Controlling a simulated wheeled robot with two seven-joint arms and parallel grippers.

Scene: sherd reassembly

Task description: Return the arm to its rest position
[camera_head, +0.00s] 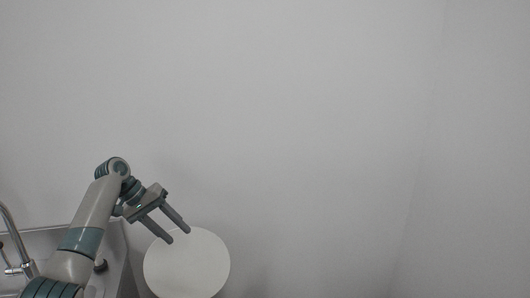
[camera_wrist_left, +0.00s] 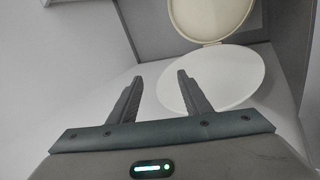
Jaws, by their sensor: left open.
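My left arm comes in from the lower left of the head view. Its gripper (camera_head: 178,234) is open, with nothing between the fingers. The fingers point down and to the right, and in the picture their tips overlap the edge of a round white disc (camera_head: 192,268). In the left wrist view the two fingers (camera_wrist_left: 159,82) stand apart and empty in front of the white disc (camera_wrist_left: 232,75). I cannot tell how far the tips are from it. My right gripper is not in view.
A metal sink with a curved faucet (camera_head: 14,240) is at the lower left of the head view. A cream rounded object (camera_wrist_left: 210,18) is behind the disc in the left wrist view. Bare pale wall (camera_head: 300,110) fills most of the head view.

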